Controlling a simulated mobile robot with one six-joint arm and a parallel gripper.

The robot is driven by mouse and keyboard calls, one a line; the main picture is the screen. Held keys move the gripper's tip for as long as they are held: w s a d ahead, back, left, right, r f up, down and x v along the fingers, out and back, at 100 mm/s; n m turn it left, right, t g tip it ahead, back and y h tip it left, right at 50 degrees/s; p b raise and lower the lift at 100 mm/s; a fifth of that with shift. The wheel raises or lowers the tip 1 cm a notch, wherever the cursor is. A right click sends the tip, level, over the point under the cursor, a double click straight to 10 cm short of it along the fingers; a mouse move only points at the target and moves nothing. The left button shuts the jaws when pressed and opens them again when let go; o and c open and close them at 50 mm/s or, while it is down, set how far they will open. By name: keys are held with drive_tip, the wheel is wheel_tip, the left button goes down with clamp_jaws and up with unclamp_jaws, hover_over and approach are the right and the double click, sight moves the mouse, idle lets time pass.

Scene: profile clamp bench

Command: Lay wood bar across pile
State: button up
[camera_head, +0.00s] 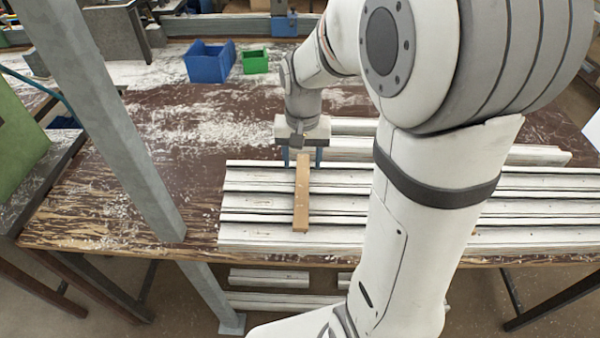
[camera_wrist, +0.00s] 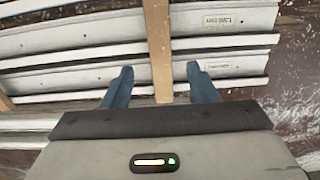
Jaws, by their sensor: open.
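The wood bar (camera_head: 301,195) is a light brown stick lying across the pile of white profiles (camera_head: 258,190), roughly at right angles to them. Its near end reaches almost to the front edge of the pile. My gripper (camera_head: 302,156) is at the bar's far end, with a blue finger on each side. In the wrist view the bar (camera_wrist: 158,45) runs between the two open blue fingers of my gripper (camera_wrist: 160,88), with gaps on both sides. A second strip of wood (camera_wrist: 4,100) shows at the left edge there.
More white profiles (camera_head: 540,154) lie behind the pile. A blue bin (camera_head: 209,63) and a green bin (camera_head: 255,62) stand at the back of the worn brown table (camera_head: 100,207). A grey post (camera_head: 110,125) rises at the left. Profiles also lie below the table (camera_head: 268,278).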

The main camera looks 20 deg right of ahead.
drive_tip(key=s+r+n+t, duration=0.1)
drive_tip(key=s+r, duration=0.2)
drive_tip(key=s, duration=0.4)
drive_tip(key=s+r+n+t, duration=0.1)
drive_tip(key=s+r+n, duration=0.1)
drive_tip(key=s, duration=0.5)
drive_tip(key=shift+a+r+n+t, duration=0.15)
drive_tip(key=shift+r+n+t, duration=0.15)
drive_tip(key=shift+r+t, duration=0.15)
drive_tip(key=shift+s, duration=0.1)
